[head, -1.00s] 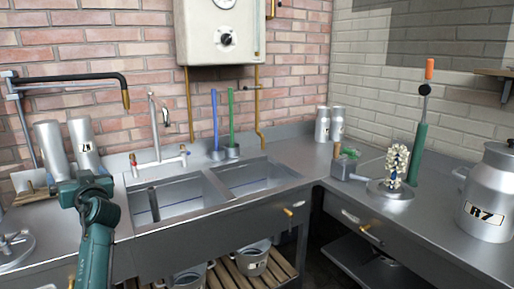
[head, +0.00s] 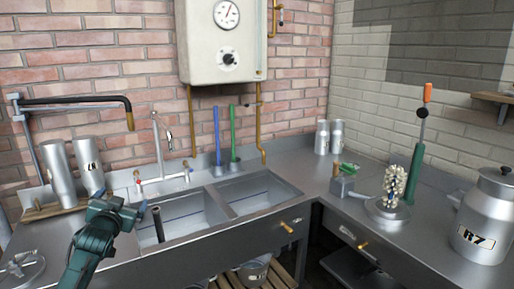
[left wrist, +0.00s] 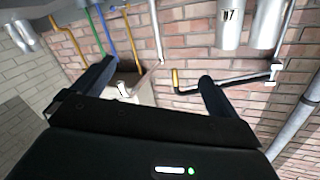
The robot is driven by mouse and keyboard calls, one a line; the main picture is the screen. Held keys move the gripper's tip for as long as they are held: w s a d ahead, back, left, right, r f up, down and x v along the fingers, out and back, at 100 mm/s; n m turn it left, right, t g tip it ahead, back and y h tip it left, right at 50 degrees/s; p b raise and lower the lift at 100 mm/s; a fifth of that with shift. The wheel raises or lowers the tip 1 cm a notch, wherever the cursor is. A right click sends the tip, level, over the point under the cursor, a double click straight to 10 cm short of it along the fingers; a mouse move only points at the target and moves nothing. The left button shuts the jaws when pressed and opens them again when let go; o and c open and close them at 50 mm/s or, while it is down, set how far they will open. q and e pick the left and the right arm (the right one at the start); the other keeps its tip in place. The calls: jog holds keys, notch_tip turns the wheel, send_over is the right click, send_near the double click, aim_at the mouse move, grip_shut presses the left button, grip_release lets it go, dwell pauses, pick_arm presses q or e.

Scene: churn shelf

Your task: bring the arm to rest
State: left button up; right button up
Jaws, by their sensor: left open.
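My left arm comes up from the lower left of the head view in dark teal. Its end with the left gripper (head: 112,211) is in front of the left sink basin's near left corner. The fingers are hard to make out there. In the left wrist view the two dark fingers of the left gripper (left wrist: 156,73) stand wide apart. Nothing is between them; the brick wall and the boiler show behind. That view is upside down. My right gripper is not in view.
The double sink (head: 207,196) lies right of my arm. Two metal canisters (head: 62,173) stand behind it. A boiler (head: 225,50) hangs on the wall. A large can (head: 484,222) and a white-beaded stand (head: 393,184) are on the right counter. The counter beyond the sink is partly clear.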

pick_arm(q)
jog(key=s+d+f+m+g+h, duration=0.1)
jog(key=s+d+f+h, duration=0.1)
jog(key=s+d+f, duration=0.7)
jog(key=s+d+f+m+g+h, duration=0.15)
jog(key=s+d+f, duration=0.25)
jog(key=s+f, duration=0.45)
jog(key=s+d+f+g+h, duration=0.1)
jog(key=s+d+f, duration=0.2)
jog(key=s, duration=0.4)
jog(key=s+d+f+n+g+h, duration=0.1)
jog(key=s+d+f, duration=0.1)
jog(key=s, duration=0.5)
jog(key=s+d+f+n+g+h, duration=0.1)
jog(key=s+d+f, duration=0.2)
jog(key=s, duration=0.4)
jog(key=shift+s+d+f+g, duration=0.3)
jog(key=shift+s+d+g, duration=0.1)
jog(key=shift+d, duration=0.45)
